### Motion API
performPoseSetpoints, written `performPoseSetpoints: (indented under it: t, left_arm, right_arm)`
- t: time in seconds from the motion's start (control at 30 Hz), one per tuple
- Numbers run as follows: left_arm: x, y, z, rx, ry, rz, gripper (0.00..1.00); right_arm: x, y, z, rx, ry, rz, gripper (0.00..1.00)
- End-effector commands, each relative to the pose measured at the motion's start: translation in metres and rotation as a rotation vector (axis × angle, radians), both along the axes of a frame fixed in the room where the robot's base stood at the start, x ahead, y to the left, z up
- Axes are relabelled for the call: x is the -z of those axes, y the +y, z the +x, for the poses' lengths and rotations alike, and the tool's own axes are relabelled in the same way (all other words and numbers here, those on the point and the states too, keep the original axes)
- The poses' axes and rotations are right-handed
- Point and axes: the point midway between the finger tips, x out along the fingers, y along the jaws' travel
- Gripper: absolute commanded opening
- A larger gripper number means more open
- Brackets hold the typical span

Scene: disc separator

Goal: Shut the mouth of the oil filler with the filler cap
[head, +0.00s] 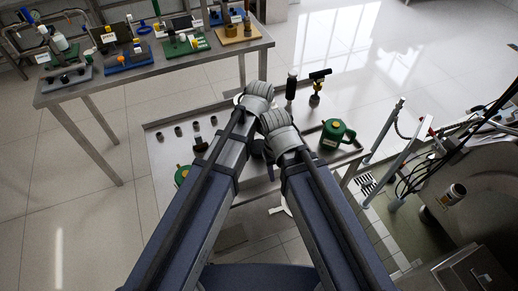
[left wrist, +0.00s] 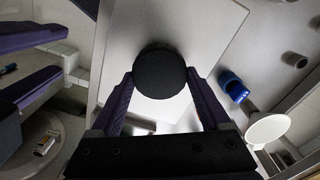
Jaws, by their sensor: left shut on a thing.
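In the left wrist view, my left gripper (left wrist: 161,80) is shut on a dark round thing (left wrist: 160,66), which looks like the filler cap. One purple finger presses on each side of it. It is held over a pale surface; the gap below cannot be judged. In the head view both wrists are above the table, and my own links hide the fingertips. Purple parts at the left edge of the left wrist view may be my right arm; its jaws cannot be read. A short pale neck (head: 453,194) on the grey machine at the right may be the oil filler; its mouth looks uncovered.
The steel table (head: 222,122) bears several small dark parts, a green can (head: 336,133), a dark bottle (head: 291,86) and a brass-coloured fitting (head: 315,98). Upright pipes (head: 384,130) stand between the table and the machine. A second bench (head: 160,62) with coloured trays is at back left.

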Motion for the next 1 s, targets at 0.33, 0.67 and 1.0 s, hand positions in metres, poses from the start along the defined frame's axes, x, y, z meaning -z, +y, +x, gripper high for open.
performPoseSetpoints:
  t: [0.33,0.67,1.0]
  left_arm:
    - [-0.013,0.000,0.000,0.000,0.000,0.000,0.03]
    - [-0.015,0.000,0.000,0.000,0.000,0.000,0.03]
    - [-0.047,0.000,0.000,0.000,0.000,0.000,0.03]
  right_arm:
    - [-0.013,0.000,0.000,0.000,0.000,0.000,0.50]
    - [-0.015,0.000,0.000,0.000,0.000,0.000,0.50]
    - [-0.047,0.000,0.000,0.000,0.000,0.000,0.50]
